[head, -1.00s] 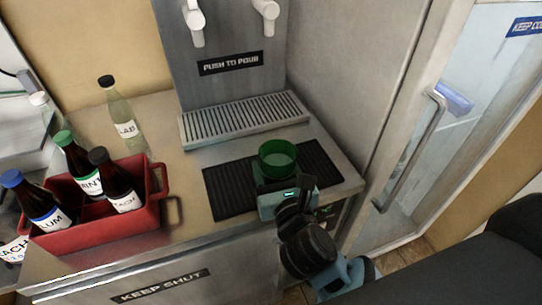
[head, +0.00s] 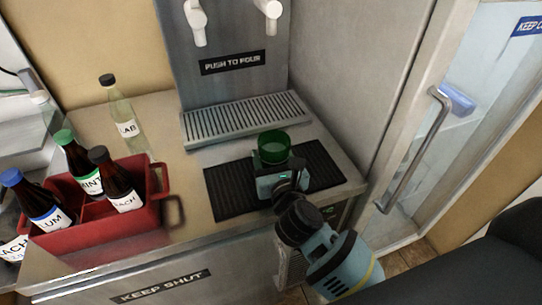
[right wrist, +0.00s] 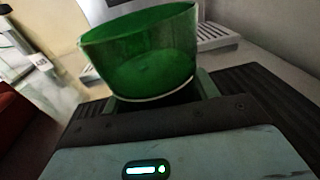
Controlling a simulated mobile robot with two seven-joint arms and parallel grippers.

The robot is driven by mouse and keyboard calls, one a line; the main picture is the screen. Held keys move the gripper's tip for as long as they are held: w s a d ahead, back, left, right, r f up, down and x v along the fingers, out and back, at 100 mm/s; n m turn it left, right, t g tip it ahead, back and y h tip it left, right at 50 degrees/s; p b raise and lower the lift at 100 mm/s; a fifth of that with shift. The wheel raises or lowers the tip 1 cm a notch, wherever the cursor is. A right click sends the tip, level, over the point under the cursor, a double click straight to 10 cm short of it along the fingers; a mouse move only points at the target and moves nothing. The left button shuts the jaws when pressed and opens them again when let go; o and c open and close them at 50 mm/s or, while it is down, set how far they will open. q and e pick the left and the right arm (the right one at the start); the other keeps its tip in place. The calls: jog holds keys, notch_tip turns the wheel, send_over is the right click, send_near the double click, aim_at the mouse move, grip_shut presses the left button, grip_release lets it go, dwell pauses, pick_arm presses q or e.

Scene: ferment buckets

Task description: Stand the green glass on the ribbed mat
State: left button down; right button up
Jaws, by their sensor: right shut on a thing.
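The green glass (head: 274,144) is upright at the far edge of the black ribbed mat (head: 228,190) on the steel counter. My right gripper (head: 273,160) is shut on the glass, holding it low from the near side. In the right wrist view the glass (right wrist: 143,52) sits between the fingers, looks empty and stands nearly upright. The ribbed mat (right wrist: 262,92) shows at the right there. The gripper hides the glass's base, so I cannot tell whether it touches the mat. My left gripper is not in view.
A metal drip tray (head: 245,118) under the pour taps lies just behind the glass. A red crate (head: 150,218) with dark bottles stands at the left. A clear bottle (head: 124,118) stands behind it. A steel wall (head: 335,75) and fridge door handle (head: 415,150) are at the right.

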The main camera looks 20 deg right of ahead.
jog(key=shift+r, duration=0.1)
jog(key=shift+f, duration=0.25)
jog(key=o, duration=1.1)
jog(key=shift+r, duration=0.2)
jog(key=s, duration=1)
jog(key=shift+s+a+r+b, duration=0.1)
jog(key=shift+s+a+b, duration=0.15)
jog(key=shift+s+b, duration=0.1)
jog(key=shift+s+r, duration=0.2)
jog(key=shift+s, duration=0.45)
